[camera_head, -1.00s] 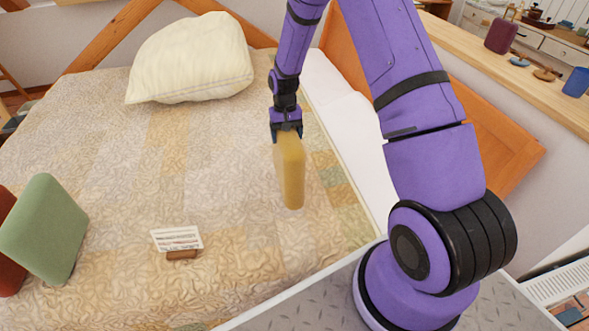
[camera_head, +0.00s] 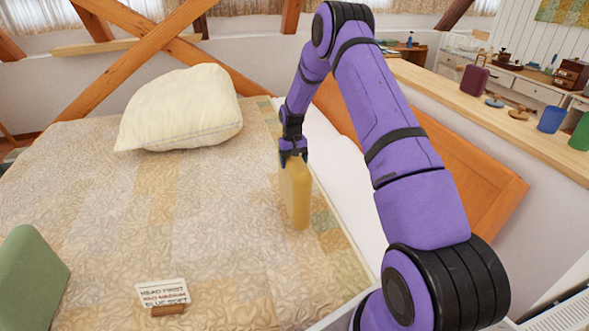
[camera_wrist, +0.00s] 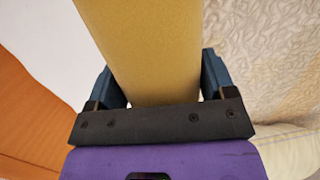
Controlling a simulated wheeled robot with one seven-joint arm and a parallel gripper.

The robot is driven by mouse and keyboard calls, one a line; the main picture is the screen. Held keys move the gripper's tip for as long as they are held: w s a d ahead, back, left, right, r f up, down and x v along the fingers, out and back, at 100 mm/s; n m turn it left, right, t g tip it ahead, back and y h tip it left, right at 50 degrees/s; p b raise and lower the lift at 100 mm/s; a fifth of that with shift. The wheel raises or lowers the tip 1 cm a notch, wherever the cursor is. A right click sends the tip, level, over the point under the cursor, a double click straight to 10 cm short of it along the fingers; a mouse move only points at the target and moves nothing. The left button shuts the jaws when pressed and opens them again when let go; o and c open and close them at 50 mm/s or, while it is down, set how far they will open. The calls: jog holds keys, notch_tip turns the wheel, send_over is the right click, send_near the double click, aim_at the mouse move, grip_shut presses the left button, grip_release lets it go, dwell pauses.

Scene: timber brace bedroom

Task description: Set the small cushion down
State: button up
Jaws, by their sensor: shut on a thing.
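The small cushion (camera_head: 297,192) is yellow and held upright on edge below my gripper (camera_head: 293,155). My gripper is shut on its upper edge. In the wrist view the cushion (camera_wrist: 145,45) fills the space between the two blue fingers of my gripper (camera_wrist: 158,85). Its lower edge is at or close above the patterned bed cover (camera_head: 215,215); I cannot tell whether it touches. It is near the bed's right side, beside the white bedding.
A large cream pillow (camera_head: 182,108) lies at the back of the bed. A green cushion (camera_head: 30,275) stands at the front left. A small card (camera_head: 162,292) with a brown holder is at the front. An orange wooden board (camera_head: 440,145) runs along the right. Mid-bed is clear.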

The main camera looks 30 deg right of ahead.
jog(key=shift+w+d, duration=0.25)
jog(key=shift+d, duration=0.15)
jog(key=shift+f, duration=1.95)
jog(key=o, duration=1.5)
jog(key=shift+a, duration=0.1)
